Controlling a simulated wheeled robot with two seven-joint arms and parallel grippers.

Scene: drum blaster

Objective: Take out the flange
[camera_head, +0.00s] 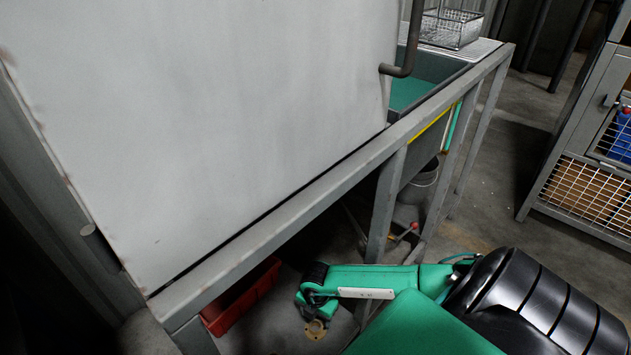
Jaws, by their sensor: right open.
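No flange can be made out in this view. A large pale panel (215,120), apparently the blaster's door, fills the left and upper middle and hides what is behind it. A bent metal handle (403,68) is at its right edge. My green and black right arm comes in from the lower right, below the grey frame. My right gripper (316,328) is at the far end of this arm, low and small in the picture. It is open and apart from the panel; its fingers show poorly. My left gripper is not in view.
A grey frame rail (290,213) runs along the panel's bottom. A wire basket (452,28) stands on the bench at the back. A red bin (240,297) and a bucket (420,183) are beneath. A mesh-front cabinet (585,190) is at right, with open floor (490,215) between.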

